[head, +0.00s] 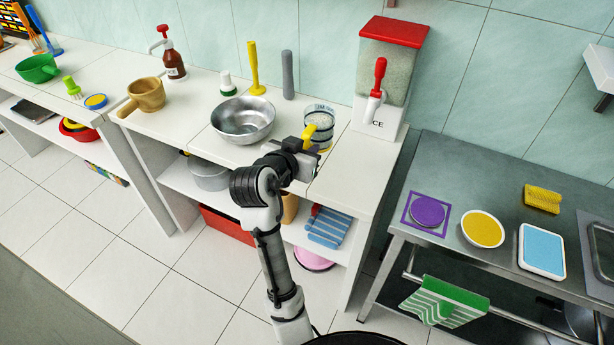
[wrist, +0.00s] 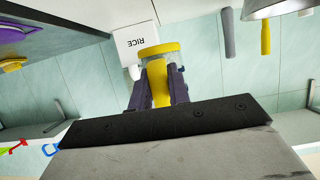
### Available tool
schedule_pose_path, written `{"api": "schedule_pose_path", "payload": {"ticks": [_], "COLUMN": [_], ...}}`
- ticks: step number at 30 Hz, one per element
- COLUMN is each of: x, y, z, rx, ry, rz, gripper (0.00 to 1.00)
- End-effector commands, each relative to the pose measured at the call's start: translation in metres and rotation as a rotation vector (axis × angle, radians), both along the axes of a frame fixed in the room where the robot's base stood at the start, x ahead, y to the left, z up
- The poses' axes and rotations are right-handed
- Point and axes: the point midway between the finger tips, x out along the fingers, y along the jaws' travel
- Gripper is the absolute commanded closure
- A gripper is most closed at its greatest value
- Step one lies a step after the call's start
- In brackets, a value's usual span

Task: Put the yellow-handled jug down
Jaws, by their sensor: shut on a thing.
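The yellow-handled jug (head: 320,122) is clear, with dark marks near its rim and pale contents. It is upright at the white counter, in front of the rice dispenser. My gripper (head: 309,147) is shut on its yellow handle (head: 309,131) from the near side. In the wrist view the handle (wrist: 159,82) lies between the two dark fingers of my gripper (wrist: 159,92), with a yellow band of the jug (wrist: 160,48) beyond. My gripper hides part of the jug's lower side, and I cannot tell whether its base touches the counter.
The red-topped rice dispenser (head: 388,70) stands close behind the jug on the right. A steel bowl (head: 243,119) is to the left. A grey pestle-like object (head: 288,75) and a yellow one (head: 256,70) stand behind. The white counter (head: 352,160) has free room right of the jug.

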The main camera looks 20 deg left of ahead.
Motion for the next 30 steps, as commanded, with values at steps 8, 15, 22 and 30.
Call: {"api": "schedule_pose_path", "payload": {"ticks": [8,15,22,30], "x": [0.000,0.000,0.000,0.000], "y": [0.000,0.000,-0.001,0.000], "z": [-0.055,-0.073,-0.099,-0.101], "rx": [-0.003,-0.002,-0.001,0.000], "ry": [0.001,0.001,-0.001,-0.002], "rz": [-0.001,0.001,-0.001,-0.001], "gripper": [1.00,1.00,1.00,1.00]}}
